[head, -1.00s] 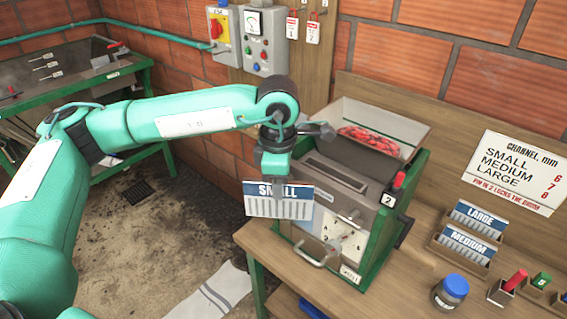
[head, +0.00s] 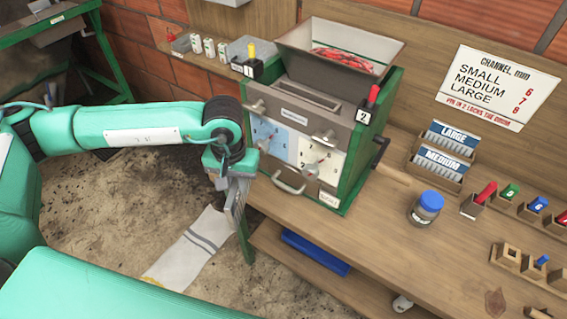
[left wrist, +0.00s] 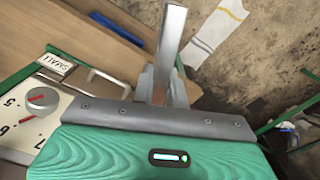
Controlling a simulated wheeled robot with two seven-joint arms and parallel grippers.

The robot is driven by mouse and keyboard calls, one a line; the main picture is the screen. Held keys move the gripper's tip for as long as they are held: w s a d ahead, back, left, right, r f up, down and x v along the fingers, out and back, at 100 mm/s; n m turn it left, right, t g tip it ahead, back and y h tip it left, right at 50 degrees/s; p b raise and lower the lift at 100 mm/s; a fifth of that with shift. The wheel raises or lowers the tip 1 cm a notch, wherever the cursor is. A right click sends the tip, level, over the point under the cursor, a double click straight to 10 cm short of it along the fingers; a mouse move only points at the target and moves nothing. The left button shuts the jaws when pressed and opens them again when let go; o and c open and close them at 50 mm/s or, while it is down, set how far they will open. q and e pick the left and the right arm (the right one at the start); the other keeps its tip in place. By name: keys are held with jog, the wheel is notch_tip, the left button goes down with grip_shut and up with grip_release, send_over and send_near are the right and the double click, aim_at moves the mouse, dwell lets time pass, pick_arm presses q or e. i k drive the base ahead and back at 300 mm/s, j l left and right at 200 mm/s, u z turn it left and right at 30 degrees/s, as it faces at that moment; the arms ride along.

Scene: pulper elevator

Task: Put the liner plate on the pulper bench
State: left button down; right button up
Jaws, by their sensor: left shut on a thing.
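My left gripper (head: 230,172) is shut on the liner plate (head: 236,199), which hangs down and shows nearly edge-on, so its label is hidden. In the left wrist view the plate (left wrist: 171,40) is a narrow grey strip rising from between the fingers (left wrist: 163,88). The gripper is in the air just left of the pulper bench (head: 345,240), apart from the wooden top. The green-framed pulper (head: 300,135) stands on the bench, right of the gripper, with dials and a front handle. My right gripper is not in view.
A rack with LARGE and MEDIUM plates (head: 445,150) stands at the bench's right, near a blue-lidded jar (head: 426,208) and peg blocks (head: 505,205). A blue tray (head: 315,252) sits on the lower shelf. Bare wood lies in front of the pulper. A towel (head: 190,250) lies on the floor.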

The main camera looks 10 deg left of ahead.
aim_at(424, 254)
jog(key=k+l, duration=0.1)
jog(key=l, duration=0.85)
jog(key=k+l, duration=0.15)
jog(key=l, duration=0.3)
